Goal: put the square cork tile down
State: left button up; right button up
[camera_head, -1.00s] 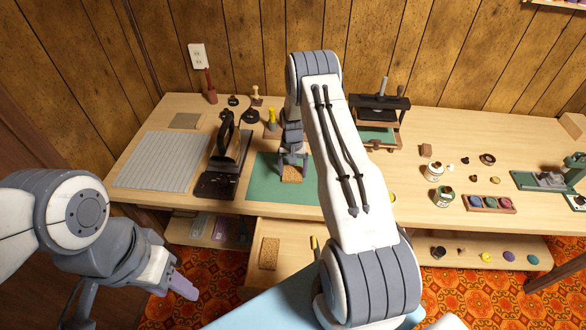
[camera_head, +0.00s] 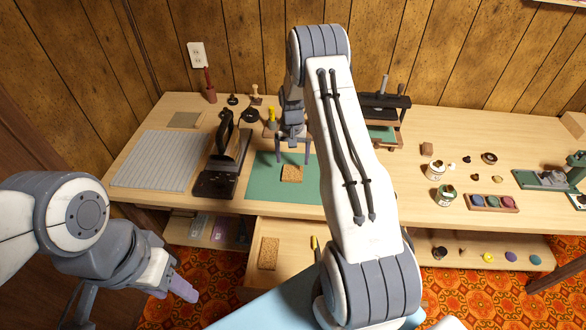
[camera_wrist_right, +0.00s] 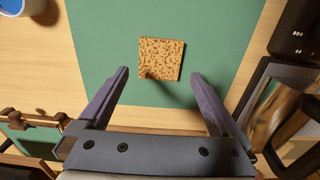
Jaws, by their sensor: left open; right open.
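The square cork tile (camera_head: 292,174) lies flat on the green mat (camera_head: 262,188). In the right wrist view the cork tile (camera_wrist_right: 161,59) lies on the green mat (camera_wrist_right: 105,40), ahead of the fingers and apart from them. My right gripper (camera_head: 293,160) is open and empty above the mat; its spread fingers also show in the right wrist view (camera_wrist_right: 160,84). My left gripper (camera_head: 180,290) is at the lower left, over the floor in front of the table, away from the tile, with nothing seen in it.
A dark iron-like tool on a black base (camera_head: 224,160) stands left of the mat. A grey ribbed mat (camera_head: 157,160) lies further left. A drawer (camera_head: 288,240) stands open below, with another cork piece (camera_head: 269,253) in it. A press (camera_head: 385,105) stands behind my right arm.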

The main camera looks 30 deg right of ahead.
aim_at(292, 172)
notch_tip(292, 172, up, 6)
jog(key=s+a+r+n, duration=0.35)
jog(key=a+r, duration=0.25)
jog(key=a, duration=0.5)
jog(key=s+a+r+n, duration=0.3)
jog(key=s+a+r, duration=0.15)
jog(key=a, duration=0.55)
jog(key=s+a+r+n, duration=0.3)
jog(key=s+a+r, duration=0.2)
jog(key=s+a, duration=0.4)
jog(key=s+a+n+y, duration=0.1)
jog(key=s+n, duration=0.4)
jog(key=s, duration=1.1)
jog(key=shift+a+b, duration=0.15)
jog(key=shift+b, duration=0.3)
